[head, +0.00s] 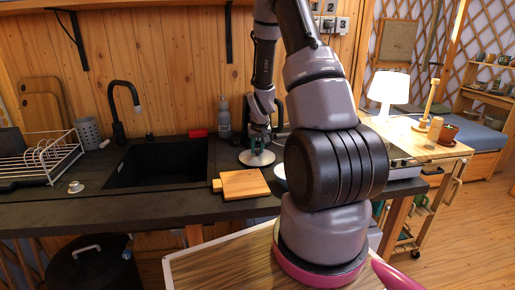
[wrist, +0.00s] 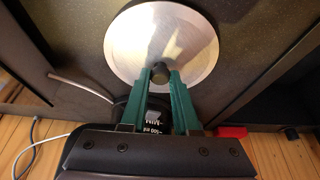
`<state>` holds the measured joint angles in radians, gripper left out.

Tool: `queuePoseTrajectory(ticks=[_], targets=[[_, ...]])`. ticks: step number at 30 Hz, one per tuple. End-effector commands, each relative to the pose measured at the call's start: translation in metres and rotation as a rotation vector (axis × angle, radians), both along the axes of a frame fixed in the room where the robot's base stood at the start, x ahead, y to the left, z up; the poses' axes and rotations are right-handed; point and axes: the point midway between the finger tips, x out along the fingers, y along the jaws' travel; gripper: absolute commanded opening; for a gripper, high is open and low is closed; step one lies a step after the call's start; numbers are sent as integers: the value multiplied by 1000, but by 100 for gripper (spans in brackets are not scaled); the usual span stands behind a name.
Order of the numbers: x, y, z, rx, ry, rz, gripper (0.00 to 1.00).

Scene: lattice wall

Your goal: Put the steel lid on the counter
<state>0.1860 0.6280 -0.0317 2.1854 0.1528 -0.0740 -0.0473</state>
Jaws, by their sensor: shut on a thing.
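The steel lid (head: 257,158) is a round, shiny disc at the back of the dark counter (head: 160,207), right of the sink. In the wrist view the fingers of my gripper (wrist: 160,78) are shut on the knob from both sides. The lid looks level and close to the counter top. I cannot tell whether it touches the counter.
A wooden cutting board (head: 244,184) lies in front of the lid near the counter's edge. A grey bottle (head: 224,118) stands behind to the left. The black sink (head: 157,163) and a dish rack (head: 38,160) are further left. My arm hides part of the counter at right.

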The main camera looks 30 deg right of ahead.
Motion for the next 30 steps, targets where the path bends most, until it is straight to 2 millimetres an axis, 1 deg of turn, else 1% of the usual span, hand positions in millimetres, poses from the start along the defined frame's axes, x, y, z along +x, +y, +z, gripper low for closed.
queuePoseTrajectory(ticks=[10,11,12,13,20,21,22,23,30], targets=[[0,0,-5,0,0,0,0],[0,0,-5,0,-1,0,41],[0,0,-5,0,-1,0,56],[0,0,-5,0,-1,0,64],[0,0,-5,0,-1,0,64],[0,0,-5,0,0,0,80],[0,0,-5,0,0,0,91],[0,0,-5,0,0,0,100],[0,0,-5,0,0,0,100]])
